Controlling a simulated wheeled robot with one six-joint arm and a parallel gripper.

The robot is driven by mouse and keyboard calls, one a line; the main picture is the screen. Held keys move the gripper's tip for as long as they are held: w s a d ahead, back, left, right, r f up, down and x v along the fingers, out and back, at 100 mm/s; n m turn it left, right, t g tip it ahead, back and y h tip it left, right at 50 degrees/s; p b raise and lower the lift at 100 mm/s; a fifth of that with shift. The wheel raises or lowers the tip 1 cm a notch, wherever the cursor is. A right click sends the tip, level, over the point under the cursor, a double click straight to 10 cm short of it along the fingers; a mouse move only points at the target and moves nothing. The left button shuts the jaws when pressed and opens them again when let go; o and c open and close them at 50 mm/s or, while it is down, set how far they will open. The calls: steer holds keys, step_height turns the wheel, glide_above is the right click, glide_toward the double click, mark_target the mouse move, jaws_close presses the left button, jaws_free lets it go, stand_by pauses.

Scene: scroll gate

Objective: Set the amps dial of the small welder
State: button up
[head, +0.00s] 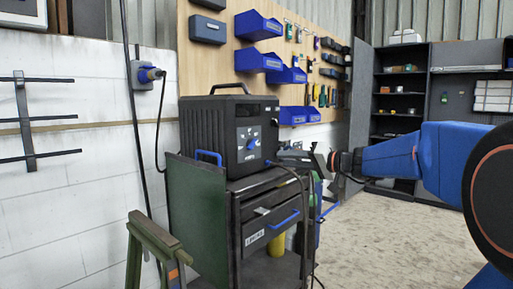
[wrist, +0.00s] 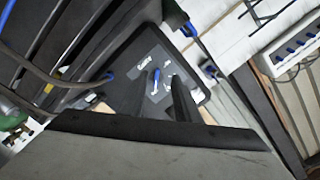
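The small welder (head: 215,130) is a black box with a top handle, standing on a dark cart. Its front panel carries a blue dial (head: 254,143) with pale markings too small to read. In the wrist view the grey panel lies ahead, and the blue dial (wrist: 155,75) with its pointed handle shows near the middle. My gripper (head: 284,156) is in front of the welder's face, a little right of the dial and apart from it. In the wrist view my gripper (wrist: 157,88) appears open and empty, its dark fingers either side of the line to the dial.
The cart (head: 290,195) has drawers with blue handles. A dark cable hangs from the welder's front beside my gripper. A wall socket (head: 147,73) with a plugged cable is at left. Blue bins (head: 257,26) hang on a pegboard behind. Floor at right is clear.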

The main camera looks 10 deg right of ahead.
steer(key=w+d+r+t, duration=0.1)
steer(key=w+d+r, duration=0.1)
steer(key=w+d, duration=0.1)
glide_toward(254, 145)
steer(key=shift+m, duration=0.3)
steer(key=x, duration=0.9)
steer(key=shift+d, duration=0.15)
jaws_close()
